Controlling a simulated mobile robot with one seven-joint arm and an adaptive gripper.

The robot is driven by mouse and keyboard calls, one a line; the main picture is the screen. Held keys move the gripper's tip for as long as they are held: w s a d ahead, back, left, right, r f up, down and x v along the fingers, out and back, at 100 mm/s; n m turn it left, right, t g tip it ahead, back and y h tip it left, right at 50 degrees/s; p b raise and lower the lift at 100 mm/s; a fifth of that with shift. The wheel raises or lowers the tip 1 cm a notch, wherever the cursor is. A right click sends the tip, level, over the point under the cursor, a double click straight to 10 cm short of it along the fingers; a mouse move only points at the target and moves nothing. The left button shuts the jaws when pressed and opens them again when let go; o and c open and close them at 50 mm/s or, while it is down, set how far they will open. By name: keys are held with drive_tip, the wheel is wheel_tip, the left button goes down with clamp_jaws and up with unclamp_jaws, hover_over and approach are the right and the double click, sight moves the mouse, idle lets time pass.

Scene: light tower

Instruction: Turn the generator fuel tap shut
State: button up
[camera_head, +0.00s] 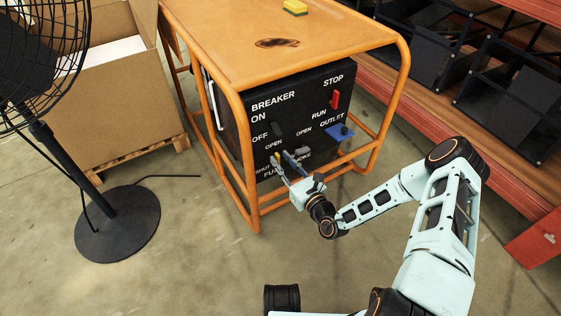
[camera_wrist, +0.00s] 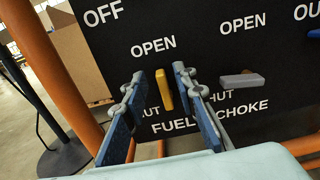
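The fuel tap has a small yellow handle (camera_wrist: 164,90) on the generator's black panel, above the word FUEL. In the wrist view it stands close to upright, its top leaning slightly left, with OPEN above it and a partly hidden SHUT below. My gripper (camera_wrist: 161,82) is open, its blue-grey fingers to the left and right of the handle. A gap shows on both sides, so neither finger seems to touch it. In the head view my gripper (camera_head: 282,160) is at the panel's lower left and mostly hides the tap.
A grey choke lever (camera_wrist: 242,79) lies sideways just right of the fingers. The breaker switch (camera_head: 277,129) is above. Orange frame tubes (camera_head: 245,165) surround the panel. A fan (camera_head: 117,222) and an open carton (camera_head: 115,105) stand left; red shelving (camera_head: 490,150) is right.

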drive_tip(key=shift+w+a, duration=0.4)
drive_tip(key=shift+w, duration=0.15)
clamp_jaws()
